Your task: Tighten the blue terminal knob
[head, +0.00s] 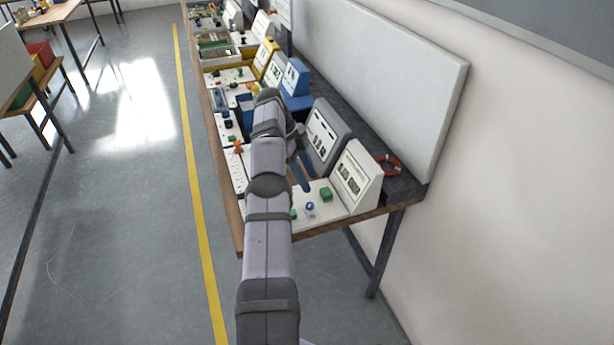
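The blue terminal knob (310,206) is small and sits on the white front panel of the nearest bench instrument (357,176). A green block-like part (326,194) is beside it on the same panel, to the right. My arm crosses the middle of the head view and hides part of the panel. My gripper (304,184) hangs from the wrist with its dark fingers angled down, up and to the left of the knob in the picture. It appears apart from the knob. The finger gap is too small to make out.
More instruments, including a grey one (326,137) and a blue one (295,82), line the long bench behind. A red ring (387,165) lies near the bench's right end. A white board (400,75) stands along the wall side. Open floor lies left.

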